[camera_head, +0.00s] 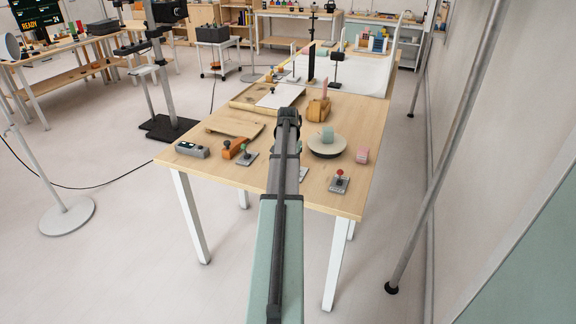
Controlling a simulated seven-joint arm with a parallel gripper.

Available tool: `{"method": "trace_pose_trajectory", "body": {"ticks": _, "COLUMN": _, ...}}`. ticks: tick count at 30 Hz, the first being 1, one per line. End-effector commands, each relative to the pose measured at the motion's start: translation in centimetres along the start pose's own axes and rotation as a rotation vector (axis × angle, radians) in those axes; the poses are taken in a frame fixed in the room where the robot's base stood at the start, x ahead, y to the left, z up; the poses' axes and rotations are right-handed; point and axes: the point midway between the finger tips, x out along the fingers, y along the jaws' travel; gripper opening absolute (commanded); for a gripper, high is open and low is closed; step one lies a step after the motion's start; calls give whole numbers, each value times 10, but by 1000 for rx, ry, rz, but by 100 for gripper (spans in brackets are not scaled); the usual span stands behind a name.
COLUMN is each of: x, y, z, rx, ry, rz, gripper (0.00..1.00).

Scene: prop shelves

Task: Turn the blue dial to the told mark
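I cannot make out a blue dial for certain. On the wooden table (215,167), a teal round piece (327,134) sits on a pale round dish with a dark base (327,148), right of my arm. I cannot tell whether this is the dial, and no mark is readable. A small grey plate (303,174) shows beside my arm, which hides most of it. My arm reaches up from the bottom middle over the table. Its dark far end, with my gripper (288,114), is seen from behind, so the fingers do not show clearly.
A red-knobbed lever (339,178) stands at the front right, a pink block (362,155) at the right edge. Left of my arm are a green-knobbed lever (247,153), an orange block (233,148) and a grey box (192,150). A tan object (318,109) stands farther back.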

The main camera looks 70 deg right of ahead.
Motion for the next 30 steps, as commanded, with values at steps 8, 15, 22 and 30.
{"method": "trace_pose_trajectory", "body": {"ticks": 8, "x": 0, "y": 0, "z": 0, "rx": 24, "ry": 0, "rz": 0, "gripper": 13}}
{"method": "trace_pose_trajectory", "body": {"ticks": 15, "x": 0, "y": 0, "z": 0, "rx": 23, "ry": 0, "rz": 0, "gripper": 13}}
{"method": "trace_pose_trajectory", "body": {"ticks": 22, "x": 0, "y": 0, "z": 0, "rx": 22, "ry": 0, "rz": 0, "gripper": 63}}
{"method": "trace_pose_trajectory", "body": {"ticks": 30, "x": 0, "y": 0, "z": 0, "rx": 22, "ry": 0, "rz": 0, "gripper": 69}}
